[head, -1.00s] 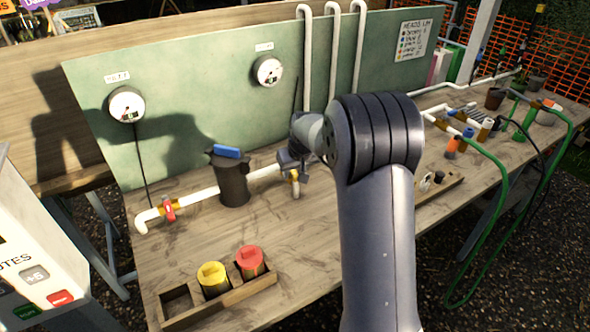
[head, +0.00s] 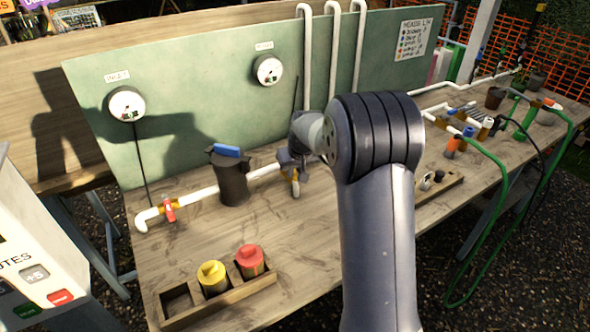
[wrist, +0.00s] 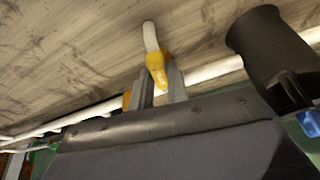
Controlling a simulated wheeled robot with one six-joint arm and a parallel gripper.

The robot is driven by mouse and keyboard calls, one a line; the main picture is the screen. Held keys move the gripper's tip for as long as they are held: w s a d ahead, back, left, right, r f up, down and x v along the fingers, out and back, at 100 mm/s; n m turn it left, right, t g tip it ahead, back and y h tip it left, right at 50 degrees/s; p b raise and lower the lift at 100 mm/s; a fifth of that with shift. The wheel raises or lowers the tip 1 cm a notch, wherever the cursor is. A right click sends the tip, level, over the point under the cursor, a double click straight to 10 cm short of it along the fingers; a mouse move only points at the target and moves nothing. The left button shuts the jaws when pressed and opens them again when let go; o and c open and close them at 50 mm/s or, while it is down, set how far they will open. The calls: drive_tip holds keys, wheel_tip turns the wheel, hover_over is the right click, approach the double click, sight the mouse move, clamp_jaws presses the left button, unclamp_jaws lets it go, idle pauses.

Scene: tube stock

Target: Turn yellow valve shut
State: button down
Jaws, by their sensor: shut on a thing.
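The yellow valve (wrist: 157,68) sits on the white pipe, with a short white stub (wrist: 149,36) running out from it over the bench. In the wrist view my gripper (wrist: 160,82) has its two grey fingers on either side of the yellow handle, shut on it. In the head view my gripper (head: 291,165) is at the pipe right of the dark filter housing, and my wrist hides most of the valve. A bit of yellow (head: 295,178) shows below it. The handle's exact angle to the pipe is hard to tell.
The dark filter housing (head: 232,181) with a blue top stands close left of the gripper. A red valve (head: 169,210) is farther left. A wooden tray (head: 225,303) with yellow (head: 213,278) and red (head: 250,261) capped pieces lies at the front. The green panel (head: 200,80) stands behind.

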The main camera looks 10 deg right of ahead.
drive_tip(key=shift+a, duration=0.15)
drive_tip(key=shift+w+a+m+g+h+b, duration=0.2)
drive_tip(key=shift+a+m+h+b, duration=0.35)
drive_tip(key=shift+m, duration=1.1)
drive_tip(key=shift+w+a+m+g+h+b, duration=0.15)
drive_tip(key=shift+w+a+m+h+b, duration=0.4)
drive_tip(key=shift+m, duration=1.15)
drive_tip(key=shift+s+a+m+g+h+b, duration=0.15)
drive_tip(key=shift+a+m+h+b, duration=0.15)
drive_tip(key=shift+a+m+h, duration=0.95)
drive_tip(key=shift+w+d+m+y, duration=0.1)
drive_tip(key=shift+d+m+y, duration=0.15)
drive_tip(key=shift+m+y, duration=0.25)
drive_tip(key=c, duration=1.4)
unclamp_jaws()
drive_tip(key=shift+o, duration=0.2)
drive_tip(key=v, duration=1)
drive_tip(key=shift+r+b, duration=0.4)
